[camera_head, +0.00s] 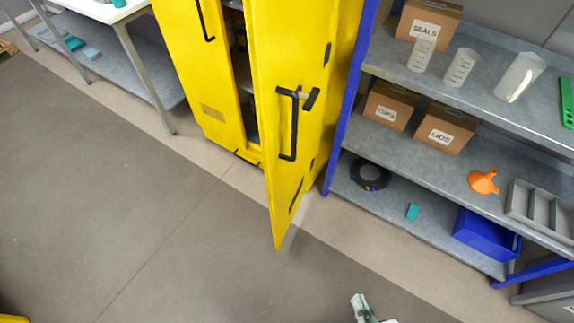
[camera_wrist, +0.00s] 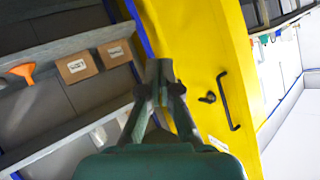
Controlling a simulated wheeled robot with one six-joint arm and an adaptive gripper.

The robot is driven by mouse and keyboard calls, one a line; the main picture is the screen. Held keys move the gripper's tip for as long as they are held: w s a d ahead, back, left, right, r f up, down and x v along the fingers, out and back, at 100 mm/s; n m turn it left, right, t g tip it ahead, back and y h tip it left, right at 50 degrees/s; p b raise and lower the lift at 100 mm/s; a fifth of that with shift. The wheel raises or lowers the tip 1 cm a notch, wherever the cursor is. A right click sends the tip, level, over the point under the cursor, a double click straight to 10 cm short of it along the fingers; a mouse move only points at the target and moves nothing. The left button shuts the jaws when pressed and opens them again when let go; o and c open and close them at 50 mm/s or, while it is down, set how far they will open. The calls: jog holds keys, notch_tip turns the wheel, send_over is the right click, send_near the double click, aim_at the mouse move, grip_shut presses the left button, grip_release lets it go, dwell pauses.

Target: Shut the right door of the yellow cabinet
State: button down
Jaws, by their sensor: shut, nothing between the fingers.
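The yellow cabinet (camera_head: 215,112) stands at the top centre of the head view. Its right door (camera_head: 262,190) stands open, swung out into the floor area, with a gap beside the left door (camera_head: 180,50). A black bar handle (camera_head: 294,125) is on the right door's visible face. The wrist view shows yellow cabinet surface with a black handle (camera_wrist: 228,100). My gripper (camera_head: 358,300) is at the bottom edge of the head view, apart from the door. In the wrist view my gripper (camera_wrist: 159,72) is shut and empty, in front of the yellow surface; contact cannot be judged.
A blue-framed shelf (camera_head: 345,110) stands right beside the cabinet, with boxes (camera_head: 445,128), an orange funnel (camera_head: 483,181) and a blue bin (camera_head: 487,235). A white table (camera_head: 105,10) is at the left. The grey floor (camera_head: 150,220) in front is clear.

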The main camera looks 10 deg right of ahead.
jog(key=w+a+f+m+g+y, duration=0.1)
jog(key=w+a+f+m+y, duration=0.2)
jog(key=w+f, duration=0.5)
jog(key=n+g+y, duration=0.1)
jog(key=y, duration=1.1)
send_near(276, 171)
jog(key=x, duration=0.7)
jog(key=shift+a+r, duration=0.1)
jog(key=shift+a, duration=0.05)
